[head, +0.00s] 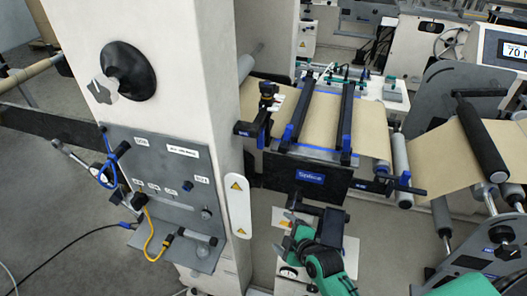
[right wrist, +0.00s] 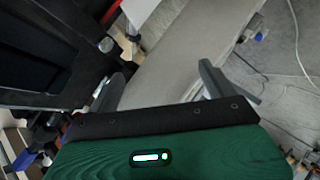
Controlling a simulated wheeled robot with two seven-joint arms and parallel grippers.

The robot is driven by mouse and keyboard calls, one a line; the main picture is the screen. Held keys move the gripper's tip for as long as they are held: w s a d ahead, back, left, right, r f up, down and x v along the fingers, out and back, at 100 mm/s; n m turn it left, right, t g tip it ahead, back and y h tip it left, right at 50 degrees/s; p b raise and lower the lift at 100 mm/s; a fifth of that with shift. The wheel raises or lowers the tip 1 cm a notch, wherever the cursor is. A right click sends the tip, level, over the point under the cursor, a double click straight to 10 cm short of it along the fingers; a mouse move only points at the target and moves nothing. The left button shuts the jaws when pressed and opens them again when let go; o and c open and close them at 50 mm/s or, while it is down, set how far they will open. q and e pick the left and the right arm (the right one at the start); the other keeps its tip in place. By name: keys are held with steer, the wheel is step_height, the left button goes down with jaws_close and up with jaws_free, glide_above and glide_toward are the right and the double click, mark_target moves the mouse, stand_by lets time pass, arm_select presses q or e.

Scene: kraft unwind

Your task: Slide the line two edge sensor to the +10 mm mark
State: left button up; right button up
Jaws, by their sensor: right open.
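My left gripper is not in view.
A pale column (head: 222,120) with a grey control panel (head: 165,190) and cables stands left of the sensor. Blue-ended bars (head: 343,115) cross the splice table. Rollers (head: 400,165) and a second web (head: 450,160) lie right. Grey floor is open at far left.

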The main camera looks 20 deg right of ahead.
mark_target(263, 142)
steer(key=w+d+r+n+t, duration=0.1)
steer(key=w+r+n+t, duration=0.15)
steer(key=r, duration=0.85)
steer(key=w+d+r+n+t, duration=0.1)
steer(key=r+n+t, duration=0.3)
steer(key=r, duration=0.7)
steer(key=shift+g+y, duration=0.25)
steer(key=shift+y, duration=0.15)
steer(key=w+a+p, duration=0.1)
steer(key=w, duration=0.3)
steer(key=w+a+p, duration=0.1)
steer(key=w+p, duration=0.1)
steer(key=w, duration=0.2)
steer(key=w+a+p, duration=0.1)
steer(key=w, duration=0.3)
steer(key=shift+w, duration=0.4)
steer(key=shift+w+p, duration=0.35)
steer(key=shift+w, duration=0.1)
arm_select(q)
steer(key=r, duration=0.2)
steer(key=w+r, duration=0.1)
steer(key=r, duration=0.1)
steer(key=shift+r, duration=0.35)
